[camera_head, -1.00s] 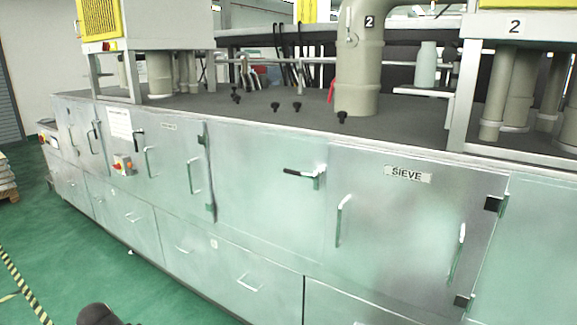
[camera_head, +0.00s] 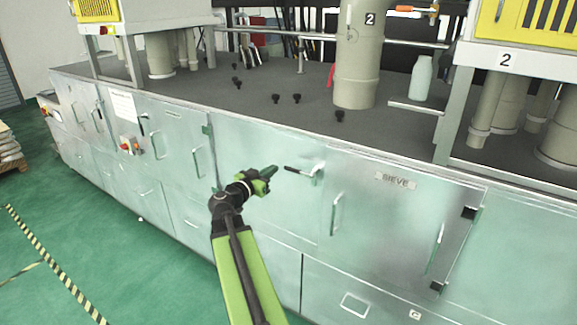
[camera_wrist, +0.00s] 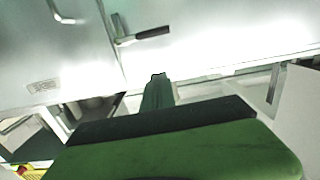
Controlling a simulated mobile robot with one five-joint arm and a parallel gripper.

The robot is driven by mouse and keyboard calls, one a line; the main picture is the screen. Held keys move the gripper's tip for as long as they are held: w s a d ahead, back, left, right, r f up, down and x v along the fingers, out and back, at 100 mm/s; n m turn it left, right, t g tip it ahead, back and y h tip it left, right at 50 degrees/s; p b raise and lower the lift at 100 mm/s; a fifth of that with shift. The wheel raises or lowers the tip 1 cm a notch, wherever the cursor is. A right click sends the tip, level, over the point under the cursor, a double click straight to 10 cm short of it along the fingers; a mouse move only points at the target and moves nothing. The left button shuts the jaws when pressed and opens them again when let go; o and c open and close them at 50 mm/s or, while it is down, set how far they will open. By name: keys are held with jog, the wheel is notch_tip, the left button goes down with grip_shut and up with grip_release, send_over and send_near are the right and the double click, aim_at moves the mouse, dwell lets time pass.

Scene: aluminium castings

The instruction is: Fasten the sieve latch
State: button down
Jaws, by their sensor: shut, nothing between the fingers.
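The sieve latch (camera_head: 301,172) is a dark-gripped lever on a metal mount at the upper left edge of the SIEVE door (camera_head: 388,225). Its handle points left, roughly level, in the head view. My gripper (camera_head: 271,172) is shut and empty, a little left of the handle's end; whether it touches the handle cannot be told. In the wrist view the latch (camera_wrist: 143,37) appears at the top, beyond my green gripper (camera_wrist: 158,80), with a gap between them in the picture. The door looks flush with the cabinet front.
Vertical bar handles (camera_head: 336,213) stand out from the cabinet doors. The grey worktop (camera_head: 230,95) carries pipes, black knobs and a bottle (camera_head: 421,77). Green floor (camera_head: 110,235) is open in front of the cabinets at left.

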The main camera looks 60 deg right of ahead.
send_over(289, 168)
jog(key=a, duration=0.4)
jog(key=shift+s+d+f+b, duration=0.2)
jog(key=shift+d+f+b, duration=0.05)
jog(key=shift+f+b, duration=0.5)
jog(key=shift+s+d+f+b, duration=0.15)
jog(key=shift+d+f+b, duration=0.15)
jog(key=shift+f+b, duration=0.5)
jog(key=shift+s+d+f+b, duration=0.2)
jog(key=shift+d+f+b, duration=0.05)
jog(key=shift+f+b, duration=0.5)
jog(key=shift+s+d, duration=0.1)
